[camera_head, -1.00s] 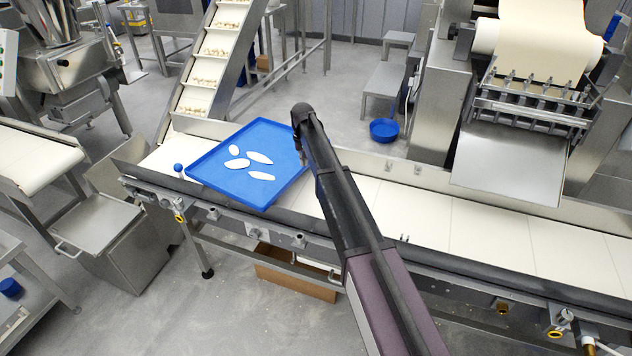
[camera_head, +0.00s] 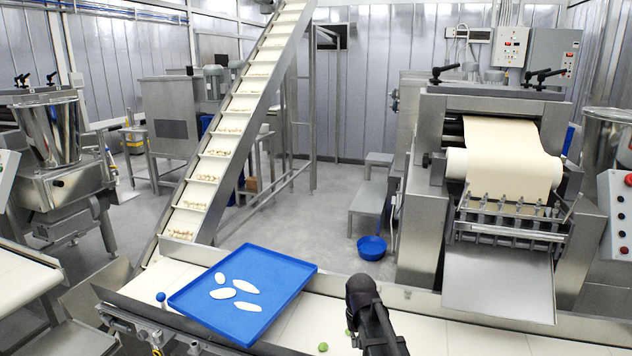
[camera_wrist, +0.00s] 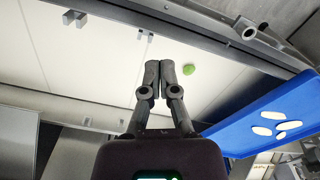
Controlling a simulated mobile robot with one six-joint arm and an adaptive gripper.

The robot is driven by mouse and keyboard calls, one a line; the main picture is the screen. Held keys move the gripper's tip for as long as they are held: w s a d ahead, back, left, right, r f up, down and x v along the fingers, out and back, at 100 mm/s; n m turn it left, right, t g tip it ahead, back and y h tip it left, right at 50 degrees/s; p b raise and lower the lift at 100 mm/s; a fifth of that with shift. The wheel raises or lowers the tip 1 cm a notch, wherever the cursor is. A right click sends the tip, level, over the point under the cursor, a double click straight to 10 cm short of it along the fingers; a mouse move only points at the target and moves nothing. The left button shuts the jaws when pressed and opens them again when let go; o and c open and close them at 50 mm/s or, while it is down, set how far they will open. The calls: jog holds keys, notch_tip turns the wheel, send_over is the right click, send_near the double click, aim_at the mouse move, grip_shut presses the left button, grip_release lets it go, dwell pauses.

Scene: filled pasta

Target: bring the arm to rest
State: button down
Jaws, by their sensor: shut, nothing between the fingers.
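My gripper (camera_wrist: 161,68) is shut and empty in the wrist view, its two dark fingers side by side over the pale conveyor belt (camera_wrist: 85,55). In the head view my dark arm end rises from the bottom edge over the belt, and the fingertips cannot be made out there. A small green piece (camera_wrist: 188,70) shows just right of the fingertips in the wrist view. The head view shows two green pieces on the belt, one left of my arm (camera_head: 322,347) and one right beside it (camera_head: 348,332).
A blue tray (camera_head: 290,268) with several white oval pieces lies on the belt left of my arm. A sheeting machine (camera_head: 500,285) stands behind the belt at right. A sloping conveyor (camera_head: 215,160) rises at back left. A blue bowl (camera_head: 371,248) is on the floor.

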jog(key=s+d, duration=0.3)
jog(key=s, duration=0.3)
jog(key=s+d+r+p, duration=0.1)
jog(key=s+d, duration=0.2)
jog(key=s, duration=0.4)
jog(key=shift+s+r+m, duration=0.15)
jog(key=shift+r+m, duration=0.05)
jog(key=shift+m, duration=0.2)
